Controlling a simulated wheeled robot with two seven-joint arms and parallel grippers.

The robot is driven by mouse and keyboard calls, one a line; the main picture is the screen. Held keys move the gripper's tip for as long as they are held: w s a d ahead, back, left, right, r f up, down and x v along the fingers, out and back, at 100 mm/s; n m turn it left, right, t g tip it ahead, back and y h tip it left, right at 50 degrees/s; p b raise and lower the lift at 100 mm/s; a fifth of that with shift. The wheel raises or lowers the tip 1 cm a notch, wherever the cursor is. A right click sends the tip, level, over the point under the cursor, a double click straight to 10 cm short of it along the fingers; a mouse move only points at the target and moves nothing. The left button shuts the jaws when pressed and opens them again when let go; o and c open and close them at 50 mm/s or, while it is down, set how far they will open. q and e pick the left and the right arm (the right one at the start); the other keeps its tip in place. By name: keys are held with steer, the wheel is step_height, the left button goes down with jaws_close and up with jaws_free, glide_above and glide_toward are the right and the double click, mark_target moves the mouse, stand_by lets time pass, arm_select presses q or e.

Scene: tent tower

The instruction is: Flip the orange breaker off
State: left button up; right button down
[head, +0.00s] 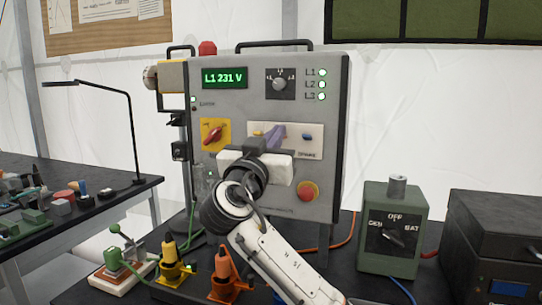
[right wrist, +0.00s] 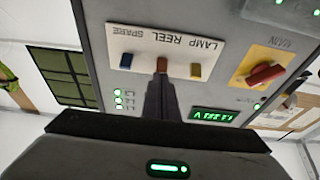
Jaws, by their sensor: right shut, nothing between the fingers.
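The breaker plate (head: 315,148) is on the front of the grey panel. In the right wrist view it appears upside down, with an orange breaker (right wrist: 162,65) in the middle at the REEL label, between a blue breaker (right wrist: 126,61) and a yellow breaker (right wrist: 195,71). My right gripper (head: 274,134) is shut and empty, its fingers pointing at the plate. In the wrist view its fingertips (right wrist: 160,80) are right at the orange breaker; I cannot tell whether they touch. In the head view the gripper hides the orange breaker. My left gripper is not in view.
The panel also has a red main switch (head: 214,135) on yellow, a dial (head: 280,84), a red emergency button (head: 308,191) and a lit display (head: 224,77). A green selector box (head: 392,230) stands right. Orange and yellow plugs (head: 224,275) stand below.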

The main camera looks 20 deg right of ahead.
steer(key=f+b+v, duration=0.1)
steer(key=b+v, duration=0.2)
steer(key=v, duration=0.7)
steer(key=shift+f, duration=0.15)
steer(key=shift+s, duration=0.1)
stand_by(0.4)
